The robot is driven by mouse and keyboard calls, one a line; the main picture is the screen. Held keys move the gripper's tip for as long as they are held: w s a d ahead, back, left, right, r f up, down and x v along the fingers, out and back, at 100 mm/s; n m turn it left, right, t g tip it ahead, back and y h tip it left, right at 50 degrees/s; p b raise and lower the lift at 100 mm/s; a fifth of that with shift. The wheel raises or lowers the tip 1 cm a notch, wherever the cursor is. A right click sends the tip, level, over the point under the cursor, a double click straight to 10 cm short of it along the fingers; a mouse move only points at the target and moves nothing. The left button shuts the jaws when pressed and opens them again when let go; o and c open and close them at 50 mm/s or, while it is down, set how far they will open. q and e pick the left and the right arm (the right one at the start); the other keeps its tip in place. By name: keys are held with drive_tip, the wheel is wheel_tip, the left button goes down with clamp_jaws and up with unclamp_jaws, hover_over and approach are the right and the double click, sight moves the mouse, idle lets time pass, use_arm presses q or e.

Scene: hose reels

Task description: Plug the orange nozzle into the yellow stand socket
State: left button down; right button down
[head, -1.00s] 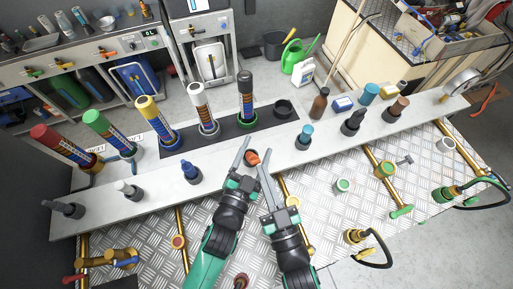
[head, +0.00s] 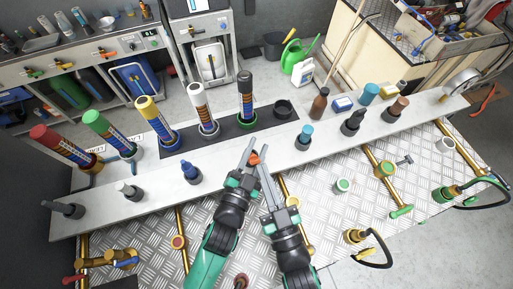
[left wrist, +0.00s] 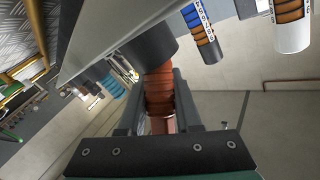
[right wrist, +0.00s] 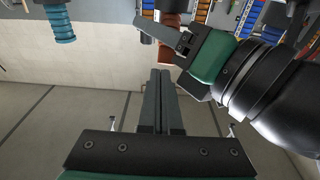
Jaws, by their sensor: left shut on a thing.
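The orange nozzle (head: 254,159) is at the front edge of the white bench. My left gripper (head: 249,155) is shut on it. In the left wrist view the ribbed nozzle (left wrist: 160,92) sits between the jaws, its upper part meeting a dark collar; I cannot tell if it is seated there. My right gripper (head: 261,168) is just right of the nozzle; in the right wrist view its fingers (right wrist: 162,75) are together and empty. The yellow stand (head: 156,121), a tall tilted-looking post with a blue base, is farther back left. I cannot make out its socket opening clearly.
Red (head: 62,145), green (head: 106,130), white (head: 202,108) and black (head: 246,98) posts line the back. Pipes cross the metal plate in front.

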drive_tip(key=shift+r, duration=0.4)
drive_tip(key=v, duration=1.2)
